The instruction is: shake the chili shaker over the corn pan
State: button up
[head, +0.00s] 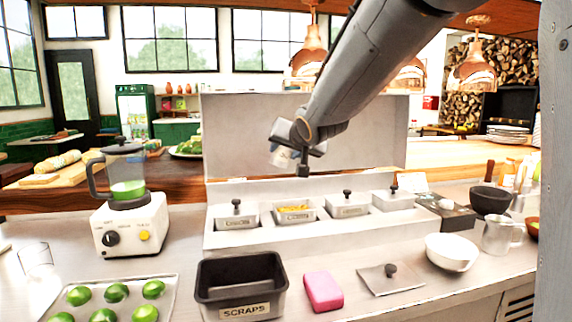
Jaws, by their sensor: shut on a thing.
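The corn pan (294,216) is the open metal pan in the white pan rail, with yellow corn (294,208) showing inside. My gripper (299,158) is above it, well clear of the pan, and shut on a small pale, see-through thing (283,156). This looks like the chili shaker and seems tilted. My gripper and wrist hide much of it, so its label, contents and exact tilt cannot be told.
Lidded pans (236,214) (347,206) flank the corn pan. A loose lid (391,280), pink sponge (323,291), scraps bin (240,283) and white bowl (452,252) stand in front. A blender (128,218) is left, a jug (501,236) right. A pale panel (240,130) rises behind.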

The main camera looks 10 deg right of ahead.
jog(key=shift+a+r+n+h+b, duration=0.15)
jog(key=shift+a+n+h+b, duration=0.3)
jog(key=shift+b, duration=4.25)
jog(key=b, duration=0.3)
jog(key=shift+w+a+n, duration=0.1)
jog(key=shift+n, duration=0.25)
jog(key=shift+r+b, duration=0.15)
jog(key=shift+b, duration=0.45)
jog(key=shift+a+h+b, duration=0.1)
jog(key=shift+h+b, duration=0.15)
jog(key=shift+b, duration=0.25)
jog(key=shift+a+r+n+h+b, duration=0.25)
jog(key=shift+n+b, duration=0.25)
jog(key=shift+b, duration=0.75)
jog(key=shift+r+b, duration=0.2)
jog(key=shift+b, duration=0.2)
